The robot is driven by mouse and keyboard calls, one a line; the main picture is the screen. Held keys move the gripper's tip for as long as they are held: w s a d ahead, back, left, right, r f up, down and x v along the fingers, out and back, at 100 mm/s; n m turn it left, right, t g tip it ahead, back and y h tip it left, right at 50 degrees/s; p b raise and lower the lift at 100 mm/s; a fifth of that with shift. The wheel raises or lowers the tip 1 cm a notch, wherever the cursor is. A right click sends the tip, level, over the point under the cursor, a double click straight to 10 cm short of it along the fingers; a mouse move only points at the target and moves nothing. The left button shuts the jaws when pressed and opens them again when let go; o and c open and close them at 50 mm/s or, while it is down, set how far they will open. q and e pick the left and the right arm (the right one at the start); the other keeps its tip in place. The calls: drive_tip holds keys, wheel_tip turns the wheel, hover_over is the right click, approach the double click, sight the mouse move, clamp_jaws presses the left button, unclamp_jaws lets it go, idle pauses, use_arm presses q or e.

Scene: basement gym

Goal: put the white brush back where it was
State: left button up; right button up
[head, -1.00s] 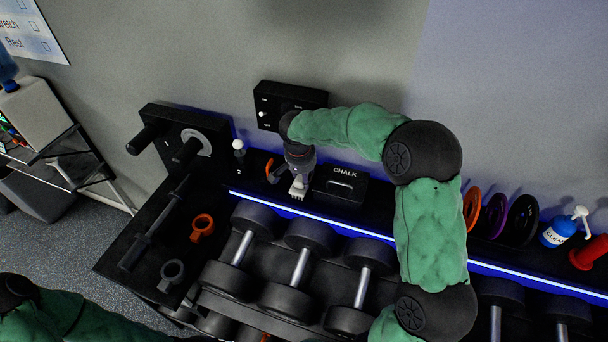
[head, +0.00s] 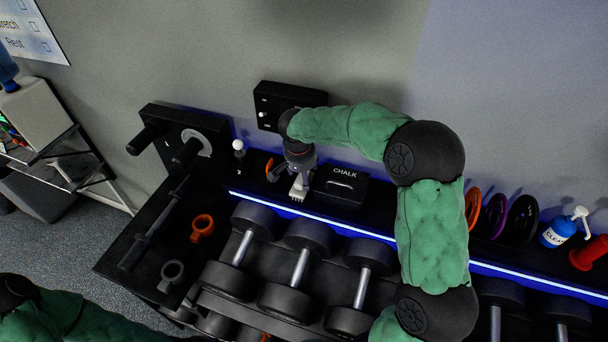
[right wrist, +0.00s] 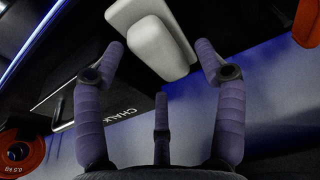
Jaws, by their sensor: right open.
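The white brush (head: 299,189) is at the front edge of the black shelf, just left of the black chalk box (head: 341,185). In the right wrist view the brush (right wrist: 162,45) shows as a pale block between and beyond the fingertips. My right gripper (head: 296,173) points down over the brush. Its fingers (right wrist: 160,58) are spread, with visible gaps on both sides of the brush. The gripper hides the brush's upper part in the head view. I cannot tell exactly how the brush rests on the shelf. My left gripper is out of view; only its arm shows at lower left.
An orange item (head: 271,169) stands close left of my right gripper, with a white-knobbed piece (head: 239,147) further left. A black wall box (head: 289,100) is behind. Dumbbells (head: 294,267) fill the rack in front, below the blue light strip (head: 340,228).

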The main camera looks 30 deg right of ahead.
drive_tip(key=v, duration=1.1)
drive_tip(key=shift+p, duration=0.35)
